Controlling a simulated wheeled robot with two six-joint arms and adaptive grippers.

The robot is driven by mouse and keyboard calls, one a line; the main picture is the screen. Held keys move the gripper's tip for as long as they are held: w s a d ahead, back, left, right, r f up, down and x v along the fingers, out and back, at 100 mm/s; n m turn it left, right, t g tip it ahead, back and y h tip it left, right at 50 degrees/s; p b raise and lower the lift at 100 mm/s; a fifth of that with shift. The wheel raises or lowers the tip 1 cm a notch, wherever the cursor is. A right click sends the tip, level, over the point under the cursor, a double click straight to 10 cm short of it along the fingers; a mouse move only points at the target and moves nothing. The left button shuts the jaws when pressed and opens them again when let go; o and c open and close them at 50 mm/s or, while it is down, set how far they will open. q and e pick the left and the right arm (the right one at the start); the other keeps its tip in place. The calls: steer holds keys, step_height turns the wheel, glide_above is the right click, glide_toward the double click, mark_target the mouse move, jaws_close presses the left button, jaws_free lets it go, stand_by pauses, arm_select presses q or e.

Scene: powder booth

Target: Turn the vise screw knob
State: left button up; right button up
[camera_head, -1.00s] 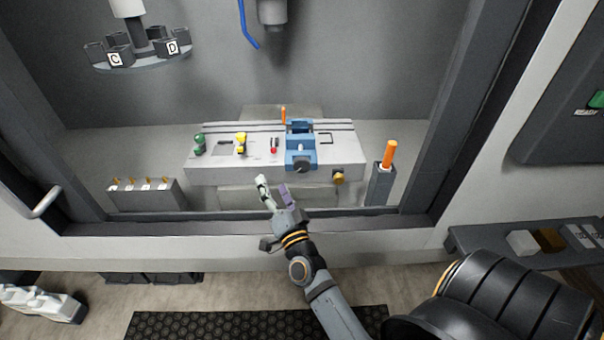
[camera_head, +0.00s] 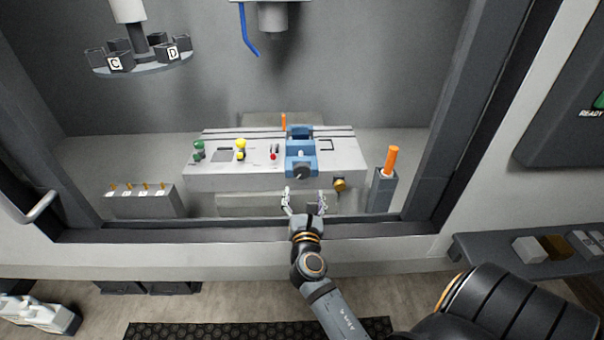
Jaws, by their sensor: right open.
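The blue vise (camera_head: 301,146) sits on the light grey machine table (camera_head: 225,182) inside the booth. Its dark round screw knob (camera_head: 301,172) faces me at the vise's front. My right gripper (camera_head: 305,191) is open and empty, just below the knob in the picture, with its fingers pointing toward the vise and spread to either side. A small gap shows between the fingertips and the knob; I cannot tell the exact depth. My left gripper is out of view.
A brass-yellow knob (camera_head: 340,184) is on the table's front, right of my fingers. A grey post with an orange handle (camera_head: 391,160) stands further right. Green (camera_head: 199,150) and yellow (camera_head: 241,148) items stand left of the vise. The booth's dark sill (camera_head: 180,230) runs under my arm.

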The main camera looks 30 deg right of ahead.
mark_target(302, 174)
steer(key=p+x, duration=0.1)
steer(key=x, duration=0.9)
steer(key=shift+p, duration=0.35)
steer(key=c, duration=1.2)
